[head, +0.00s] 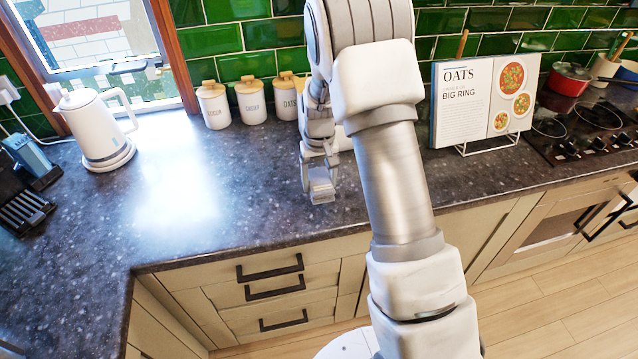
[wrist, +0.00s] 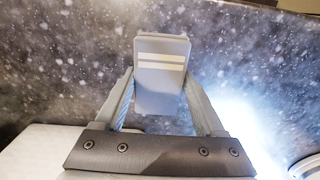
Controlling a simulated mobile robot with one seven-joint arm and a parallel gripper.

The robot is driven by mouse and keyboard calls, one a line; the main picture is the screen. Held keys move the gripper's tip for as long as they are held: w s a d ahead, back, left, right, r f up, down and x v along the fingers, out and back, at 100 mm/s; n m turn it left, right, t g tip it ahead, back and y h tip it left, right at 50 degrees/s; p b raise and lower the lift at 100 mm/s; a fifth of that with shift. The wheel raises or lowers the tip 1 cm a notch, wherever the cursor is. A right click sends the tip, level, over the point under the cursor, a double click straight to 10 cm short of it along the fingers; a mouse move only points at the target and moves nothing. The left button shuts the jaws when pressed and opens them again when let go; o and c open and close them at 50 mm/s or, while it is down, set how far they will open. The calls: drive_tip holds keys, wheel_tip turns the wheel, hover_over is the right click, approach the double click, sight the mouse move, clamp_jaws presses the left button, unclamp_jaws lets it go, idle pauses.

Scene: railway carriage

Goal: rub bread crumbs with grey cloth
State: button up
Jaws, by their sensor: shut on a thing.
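My gripper (head: 318,168) is low over the dark speckled worktop (head: 245,165), near its front edge. It is shut on a grey folded block (wrist: 160,108) with pale stripes, which I take to be the grey cloth. The cloth (head: 321,193) also shows below the fingers in the head view. In the wrist view the fingers (wrist: 160,88) grip it from both sides, with worktop behind it. I cannot tell if it touches the worktop. I cannot pick out bread crumbs among the worktop's pale specks.
A white kettle (head: 98,128) stands at the left. Lidded canisters (head: 251,102) line the green tiled wall. An open cookbook (head: 462,108) on a wire stand is to the right, before the hob (head: 590,122) and a red pot (head: 568,82).

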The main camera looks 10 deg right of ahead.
drive_tip(key=shift+r+p, duration=0.65)
drive_tip(key=shift+r, duration=0.85)
drive_tip(key=shift+d+f, duration=0.1)
